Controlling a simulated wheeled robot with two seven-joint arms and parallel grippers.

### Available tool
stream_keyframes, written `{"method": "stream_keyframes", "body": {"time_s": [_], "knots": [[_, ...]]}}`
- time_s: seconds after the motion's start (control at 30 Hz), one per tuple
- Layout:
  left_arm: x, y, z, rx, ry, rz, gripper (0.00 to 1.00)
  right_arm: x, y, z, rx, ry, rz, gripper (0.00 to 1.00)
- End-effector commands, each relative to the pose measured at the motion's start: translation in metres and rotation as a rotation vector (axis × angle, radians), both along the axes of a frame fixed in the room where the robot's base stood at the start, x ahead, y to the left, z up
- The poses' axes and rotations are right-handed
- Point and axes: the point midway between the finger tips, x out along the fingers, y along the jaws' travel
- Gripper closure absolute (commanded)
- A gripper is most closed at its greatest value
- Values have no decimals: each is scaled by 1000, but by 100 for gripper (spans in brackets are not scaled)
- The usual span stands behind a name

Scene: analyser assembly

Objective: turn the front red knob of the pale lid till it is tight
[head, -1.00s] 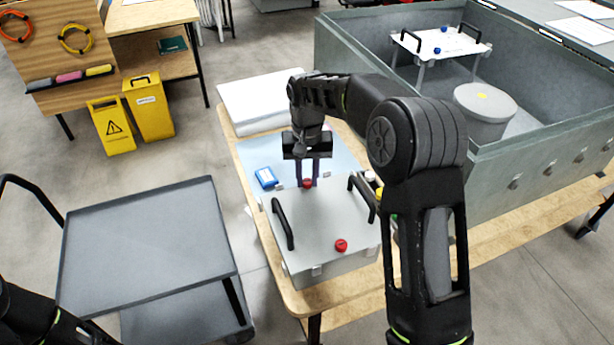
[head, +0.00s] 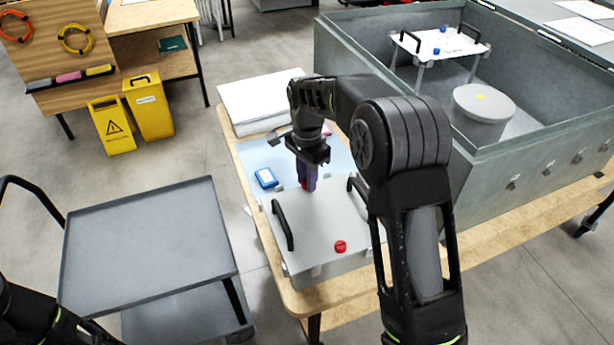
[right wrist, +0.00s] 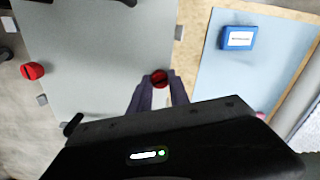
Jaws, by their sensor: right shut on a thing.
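The pale lid (head: 318,225) lies on a box on the wooden table and has two black handles and two red knobs. My right gripper (head: 306,183) points down at the lid's far edge, shut on the red knob there; this far knob shows between the fingertips in the right wrist view (right wrist: 160,77). The fingers hide most of it in the head view. The other red knob (head: 341,246) stands free near the lid's near edge, and at the left in the right wrist view (right wrist: 33,70). Of my left arm only a part shows at lower left; its gripper is out of view.
A blue box (head: 265,178) lies on a light blue mat (head: 252,155) beyond the lid. A white stack (head: 262,103) lies behind it. A large grey open bin (head: 540,130) stands to the right. A grey cart (head: 150,245) stands left of the table.

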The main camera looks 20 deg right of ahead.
Motion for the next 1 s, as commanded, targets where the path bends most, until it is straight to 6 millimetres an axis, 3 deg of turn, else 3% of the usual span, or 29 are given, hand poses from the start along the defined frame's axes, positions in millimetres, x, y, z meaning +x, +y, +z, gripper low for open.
{"method": "stream_keyframes", "body": {"time_s": [1.0], "knots": [[-4,2,32,8,13,4,65,3,0,8,2,-14,-963,100]]}}
